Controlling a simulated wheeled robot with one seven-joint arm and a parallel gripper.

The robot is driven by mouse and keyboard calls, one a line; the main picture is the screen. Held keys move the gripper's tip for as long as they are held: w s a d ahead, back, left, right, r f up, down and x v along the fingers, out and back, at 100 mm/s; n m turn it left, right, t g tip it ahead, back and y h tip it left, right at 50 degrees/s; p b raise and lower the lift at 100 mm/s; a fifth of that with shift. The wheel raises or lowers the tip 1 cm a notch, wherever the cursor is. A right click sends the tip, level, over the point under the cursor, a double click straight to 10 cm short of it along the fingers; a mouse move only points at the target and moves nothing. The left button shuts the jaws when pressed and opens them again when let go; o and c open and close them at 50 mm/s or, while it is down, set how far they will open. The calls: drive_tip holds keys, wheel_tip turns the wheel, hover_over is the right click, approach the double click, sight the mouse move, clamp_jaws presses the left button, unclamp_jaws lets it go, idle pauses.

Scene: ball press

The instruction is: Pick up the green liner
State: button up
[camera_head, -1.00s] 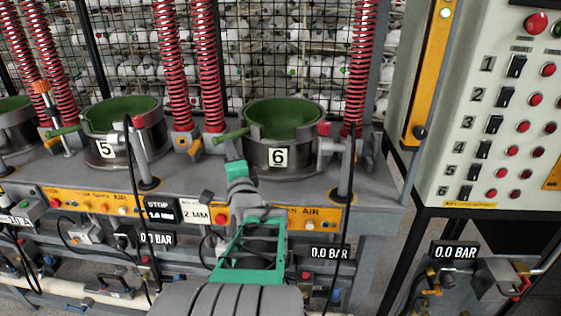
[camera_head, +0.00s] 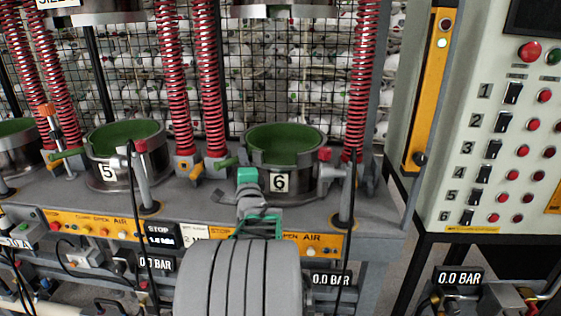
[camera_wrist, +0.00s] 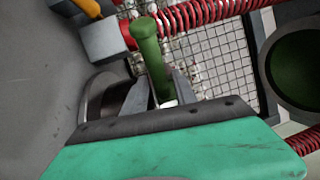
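A green liner (camera_head: 284,137) lines the round metal mould marked 6. Its short green handle (camera_head: 228,161) sticks out to the left. In the wrist view the green handle (camera_wrist: 152,58) stands upright in the picture, its lower end between my two grey fingers. My gripper (camera_wrist: 162,80) looks open around the handle, with a gap showing low between the fingers. Contact is unclear. In the head view, my wrist and arm cover the front left of mould 6 and the fingertips are hard to make out. A second green liner (camera_head: 122,132) sits in mould 5.
Red coil springs (camera_head: 208,90) stand behind and between the moulds. Metal upper press parts (camera_head: 280,10) hang above. A control panel (camera_head: 490,150) is at the right. Wire mesh closes off the back.

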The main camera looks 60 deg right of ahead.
clamp_jaws()
idle(1.0)
drive_tip(key=shift+r, duration=0.1)
